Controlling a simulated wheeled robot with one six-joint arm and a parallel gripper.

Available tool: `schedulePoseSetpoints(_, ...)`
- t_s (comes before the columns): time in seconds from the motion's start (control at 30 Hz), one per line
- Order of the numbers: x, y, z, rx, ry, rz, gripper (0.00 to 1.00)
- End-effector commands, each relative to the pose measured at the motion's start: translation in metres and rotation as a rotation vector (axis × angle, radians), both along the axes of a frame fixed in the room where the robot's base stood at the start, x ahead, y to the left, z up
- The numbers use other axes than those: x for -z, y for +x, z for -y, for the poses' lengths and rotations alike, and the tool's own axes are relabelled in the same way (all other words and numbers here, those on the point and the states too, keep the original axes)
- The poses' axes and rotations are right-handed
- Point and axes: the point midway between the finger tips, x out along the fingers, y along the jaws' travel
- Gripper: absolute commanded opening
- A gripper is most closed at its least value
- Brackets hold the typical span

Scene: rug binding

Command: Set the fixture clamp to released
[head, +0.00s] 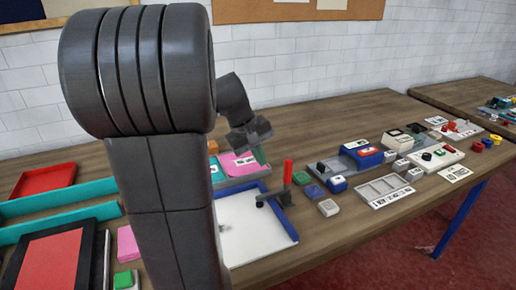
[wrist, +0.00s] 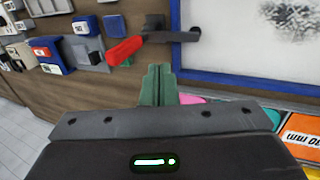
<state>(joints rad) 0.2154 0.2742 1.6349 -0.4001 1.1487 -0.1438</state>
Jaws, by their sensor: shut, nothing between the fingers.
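The fixture clamp has a red handle (head: 287,172) standing upright on a dark base at the right edge of a white board (head: 240,238) with blue edging. In the wrist view the red handle (wrist: 124,50) points left from a dark clamp arm (wrist: 172,37), which reaches over the board's blue edge. My gripper (head: 260,156) is above the table, to the left of the handle and apart from it. Its green fingers (wrist: 158,72) are shut and empty. My arm hides part of the board in the head view.
Small blue, green and grey blocks (head: 328,207) and a grey slotted tray (head: 383,191) lie right of the clamp. A pink piece (head: 242,162) lies behind the board. Red tray (head: 45,179) and teal strips (head: 60,222) are at left. The table's front edge is bare.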

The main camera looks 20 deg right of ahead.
Motion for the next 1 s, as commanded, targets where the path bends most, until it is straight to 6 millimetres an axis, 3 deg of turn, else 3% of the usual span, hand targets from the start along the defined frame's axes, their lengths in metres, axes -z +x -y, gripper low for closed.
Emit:
schedulePoseSetpoints(0.2, 0.045, 0.000, 0.018, 0.003, 0.002, -0.004, 0.00)
schedulePoseSetpoints(0.5, 0.041, 0.004, 0.053, 0.001, 0.001, -0.001, 0.00)
schedulePoseSetpoints(1.0, 0.041, 0.004, 0.057, 0.001, 0.003, 0.000, 0.00)
